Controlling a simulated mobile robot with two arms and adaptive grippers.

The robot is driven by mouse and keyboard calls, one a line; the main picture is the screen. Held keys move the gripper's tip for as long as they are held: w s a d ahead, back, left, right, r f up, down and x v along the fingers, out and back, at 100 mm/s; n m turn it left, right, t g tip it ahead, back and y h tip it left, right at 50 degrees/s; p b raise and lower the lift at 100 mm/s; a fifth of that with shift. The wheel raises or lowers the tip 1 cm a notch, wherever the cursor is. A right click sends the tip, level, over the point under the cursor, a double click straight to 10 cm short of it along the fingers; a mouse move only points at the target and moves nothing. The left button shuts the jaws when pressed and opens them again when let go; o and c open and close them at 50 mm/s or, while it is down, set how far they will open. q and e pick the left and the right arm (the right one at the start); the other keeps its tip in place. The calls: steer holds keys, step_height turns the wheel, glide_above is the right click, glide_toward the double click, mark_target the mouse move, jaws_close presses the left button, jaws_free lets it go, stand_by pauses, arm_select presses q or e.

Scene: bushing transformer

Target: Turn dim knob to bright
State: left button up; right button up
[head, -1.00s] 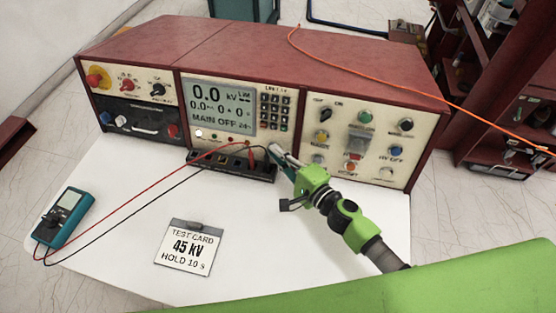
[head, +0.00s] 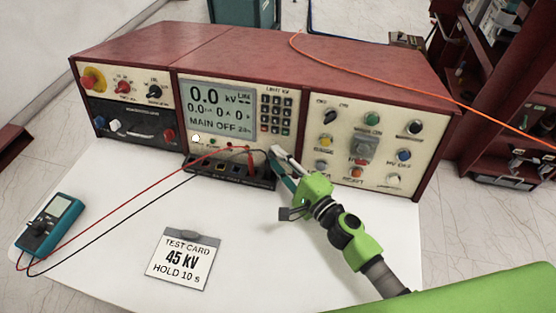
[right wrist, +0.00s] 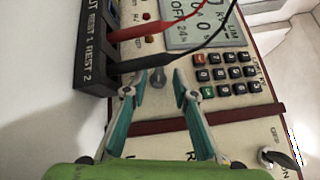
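The red test console (head: 260,55) has a display (head: 218,105) reading 0.0 kV and MAIN OFF. In the right wrist view, a small grey knob (right wrist: 158,78) sits on the cream panel below the keypad; I cannot read a dim or bright label or its setting. My right gripper (head: 279,156) is at the lower edge of the middle panel and hides this knob in the head view. In the right wrist view its two teal-padded fingers (right wrist: 154,88) are apart, one on each side of the knob. I cannot tell if they touch it. My left gripper is out of view.
A black lead rest (head: 230,172) stands in front of the console beside the right gripper. Red and black leads run from it to a teal meter (head: 50,222). A test card (head: 182,260) reading 45 kV lies on the white table (head: 110,230). An orange cable (head: 420,85) crosses the console's top.

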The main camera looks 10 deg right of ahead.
steer(key=v, duration=1.2)
stand_by(0.3)
